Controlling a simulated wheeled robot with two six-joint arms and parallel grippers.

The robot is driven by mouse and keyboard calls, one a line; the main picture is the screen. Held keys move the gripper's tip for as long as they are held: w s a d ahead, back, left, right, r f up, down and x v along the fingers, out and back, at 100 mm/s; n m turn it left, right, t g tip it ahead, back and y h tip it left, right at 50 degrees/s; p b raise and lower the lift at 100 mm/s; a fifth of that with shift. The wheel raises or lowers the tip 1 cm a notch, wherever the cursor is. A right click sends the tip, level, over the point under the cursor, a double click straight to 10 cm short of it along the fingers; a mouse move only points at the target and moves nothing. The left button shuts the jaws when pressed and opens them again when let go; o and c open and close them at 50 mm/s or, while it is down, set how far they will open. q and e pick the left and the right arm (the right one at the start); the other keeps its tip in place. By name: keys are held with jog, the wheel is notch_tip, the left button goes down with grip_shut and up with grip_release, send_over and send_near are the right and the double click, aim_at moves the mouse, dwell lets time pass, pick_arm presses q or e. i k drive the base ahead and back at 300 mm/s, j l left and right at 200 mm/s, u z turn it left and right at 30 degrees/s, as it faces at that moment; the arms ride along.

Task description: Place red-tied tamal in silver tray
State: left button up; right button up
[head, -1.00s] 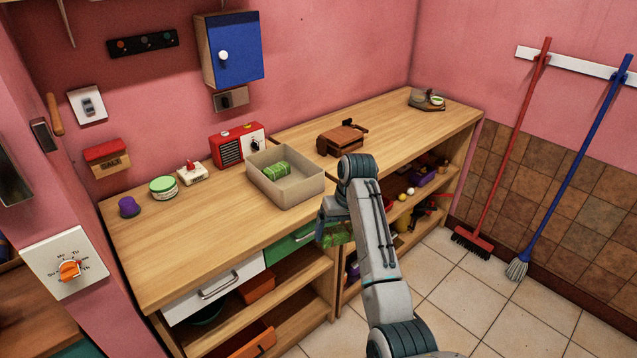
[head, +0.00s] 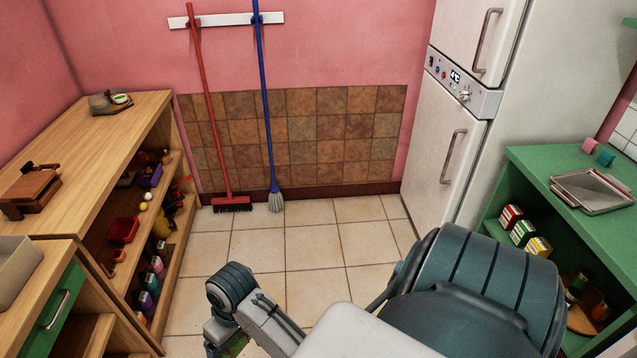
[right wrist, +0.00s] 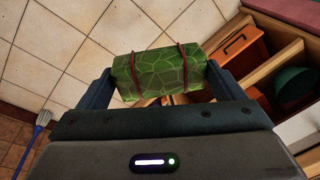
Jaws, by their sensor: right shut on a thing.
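The red-tied tamal (right wrist: 160,72) is a green leaf-patterned bundle with two dark red ties. My right gripper (right wrist: 160,82) is shut on it, with one finger at each end, in the right wrist view. In the head view, a bit of the tamal's green (head: 234,346) shows at the bottom edge, mostly hidden by my right arm. The silver tray (head: 590,206) lies on the green counter at the right of the head view and looks empty. The held tamal is well to the left of it. My left gripper is not in view.
The green counter (head: 548,168) also bears small pink and blue blocks (head: 598,153). A tall white fridge (head: 440,140) stands beyond it. The wooden shelf unit (head: 95,140) and part of a beige bin (head: 18,268) are at left. Tiled floor (head: 315,240) lies open between.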

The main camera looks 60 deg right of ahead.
aim_at(591, 192)
jog(key=l+z, duration=0.1)
jog(key=z, duration=1.55)
jog(key=i+l+z, duration=0.1)
jog(key=z, duration=0.3)
jog(key=i+z, duration=0.25)
jog(key=z, duration=0.15)
jog(key=i+z, duration=0.2)
jog(key=z, duration=0.25)
jog(key=i+j+z, duration=0.1)
jog(key=z, duration=0.3)
jog(key=i+j, duration=0.05)
jog(key=i, duration=0.05)
